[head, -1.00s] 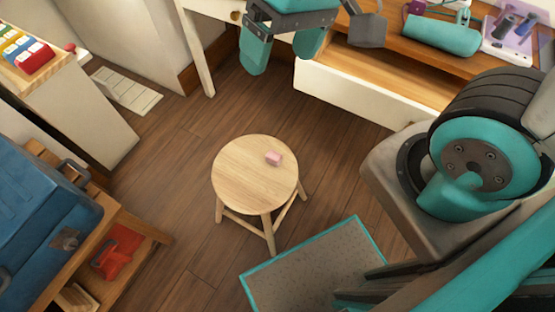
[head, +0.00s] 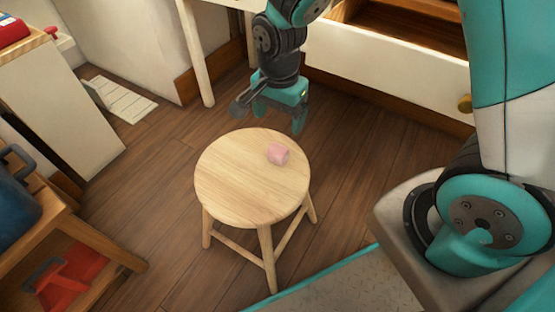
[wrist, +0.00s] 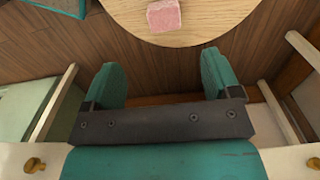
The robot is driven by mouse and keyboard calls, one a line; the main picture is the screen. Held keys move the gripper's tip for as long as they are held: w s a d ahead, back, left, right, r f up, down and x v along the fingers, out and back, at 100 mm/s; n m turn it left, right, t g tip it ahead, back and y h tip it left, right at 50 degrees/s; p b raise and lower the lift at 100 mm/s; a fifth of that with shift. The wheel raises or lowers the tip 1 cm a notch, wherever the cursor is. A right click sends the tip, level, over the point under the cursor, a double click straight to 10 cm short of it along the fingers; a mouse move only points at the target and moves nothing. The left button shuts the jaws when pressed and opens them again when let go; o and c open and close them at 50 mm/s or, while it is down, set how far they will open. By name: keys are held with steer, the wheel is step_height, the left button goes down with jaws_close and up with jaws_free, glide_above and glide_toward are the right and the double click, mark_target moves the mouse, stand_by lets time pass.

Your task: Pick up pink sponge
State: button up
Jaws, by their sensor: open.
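The pink sponge (head: 278,154) is a small block on the right part of the round wooden stool's seat (head: 232,182). In the wrist view the sponge (wrist: 164,15) shows at the top, near the edge of the stool seat (wrist: 205,30). My gripper (head: 280,115) points down at the far side of the stool, apart from the sponge. In the wrist view the teal fingers of my gripper (wrist: 160,82) are spread wide with nothing between them. The sponge lies beyond the fingertips.
A white desk with an open wooden compartment (head: 415,25) stands behind my arm. A wooden shelf (head: 110,260) with a red item (head: 72,275) is at the lower left. A pale vent-like panel (head: 122,100) lies on the floor at left. Floor around the stool is clear.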

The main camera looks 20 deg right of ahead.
mark_target(278, 149)
step_height(278, 149, down, 7)
steer(key=shift+f+b, duration=0.15)
steer(key=shift+b, duration=1.1)
steer(key=f+b, duration=0.2)
steer(key=f, duration=0.1)
steer(key=f+b, duration=0.1)
steer(key=f, duration=0.1)
steer(key=shift+w+d+f, duration=0.1)
steer(key=shift+w+f, duration=0.05)
steer(key=shift+w, duration=0.2)
steer(key=c, duration=1)
steer(key=shift+r, duration=0.2)
